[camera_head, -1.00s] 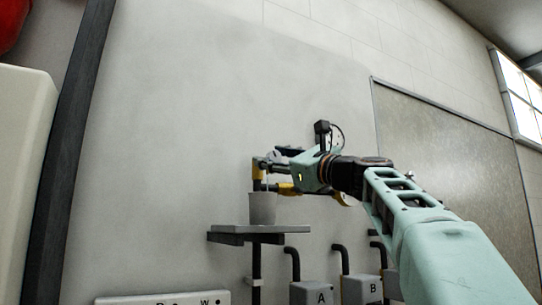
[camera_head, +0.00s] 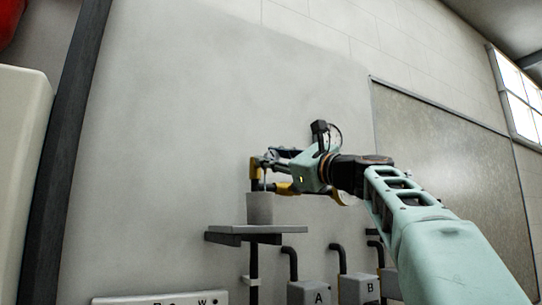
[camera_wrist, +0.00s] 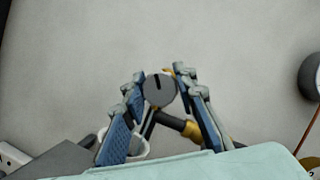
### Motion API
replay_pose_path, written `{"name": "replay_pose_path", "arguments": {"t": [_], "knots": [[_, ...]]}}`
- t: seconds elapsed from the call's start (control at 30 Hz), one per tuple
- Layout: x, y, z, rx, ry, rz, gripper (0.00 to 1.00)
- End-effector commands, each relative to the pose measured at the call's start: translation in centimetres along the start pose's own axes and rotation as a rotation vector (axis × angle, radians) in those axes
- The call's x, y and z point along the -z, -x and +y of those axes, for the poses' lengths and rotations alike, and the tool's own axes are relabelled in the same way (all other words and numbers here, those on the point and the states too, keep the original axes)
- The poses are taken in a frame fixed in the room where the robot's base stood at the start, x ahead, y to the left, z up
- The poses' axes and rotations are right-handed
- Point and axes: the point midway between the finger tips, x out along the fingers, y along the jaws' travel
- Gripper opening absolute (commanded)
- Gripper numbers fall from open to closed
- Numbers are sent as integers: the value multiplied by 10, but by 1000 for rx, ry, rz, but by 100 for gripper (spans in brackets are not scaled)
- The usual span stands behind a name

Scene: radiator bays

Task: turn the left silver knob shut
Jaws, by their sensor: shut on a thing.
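A round grey silver knob (camera_wrist: 159,91) with a dark mark near its top shows between my fingers in the wrist view. My gripper (camera_wrist: 161,88) is shut on it, one blue-padded finger on each side. In the head view my gripper (camera_head: 268,170) is at the yellow and black pipe fitting (camera_head: 255,168) on the wall, and the fingers hide the knob there. In the wrist view a dark pipe with a yellow fitting (camera_wrist: 191,130) runs behind the knob. I see no second silver knob clearly.
A grey cup (camera_head: 260,208) stands on a small shelf (camera_head: 231,238) just below the fitting. Boxes marked A (camera_head: 317,297) and B (camera_head: 369,289) with black pipes are lower right. A round dark-faced thing (camera_wrist: 312,78) is at the wrist view's right edge. The wall above is clear.

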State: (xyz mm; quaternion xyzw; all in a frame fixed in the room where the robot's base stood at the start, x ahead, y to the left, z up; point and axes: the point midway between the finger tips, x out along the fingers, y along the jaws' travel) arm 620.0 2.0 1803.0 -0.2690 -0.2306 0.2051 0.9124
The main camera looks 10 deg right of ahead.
Motion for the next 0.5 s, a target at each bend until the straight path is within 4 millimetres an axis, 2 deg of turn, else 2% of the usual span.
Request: {"name": "replay_pose_path", "arguments": {"t": [0.5], "knots": [[-2, -1, -2, -175, 419, 0, 2]]}}
